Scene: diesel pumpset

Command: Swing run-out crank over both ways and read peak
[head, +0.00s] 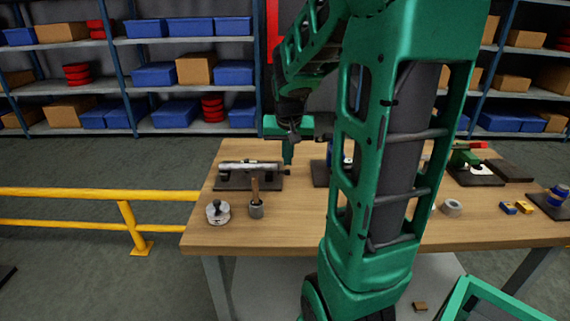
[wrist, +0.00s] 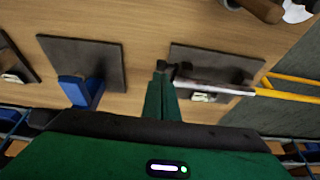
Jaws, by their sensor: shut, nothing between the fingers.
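A metal shaft (head: 250,167) lies across a dark base plate (head: 235,183) at the back left of the table. A small dark crank piece sits at its right end (head: 287,172). In the wrist view the shaft (wrist: 215,87) runs to the right and the dark crank end (wrist: 174,69) is at its left. My gripper (head: 288,158) is shut and empty, pointing down at the crank end; it also shows in the wrist view (wrist: 160,78). The fingertips appear beside the crank end; I cannot tell whether they touch. A small pale item (wrist: 203,97) shows beside the shaft. No peak reading is legible.
A round metal part (head: 217,212) and a cup with a wooden-handled tool (head: 256,208) stand in front of the shaft. A blue upright piece (wrist: 80,90) stands on another dark plate. My arm hides the table's middle. A yellow rail (head: 90,193) runs left.

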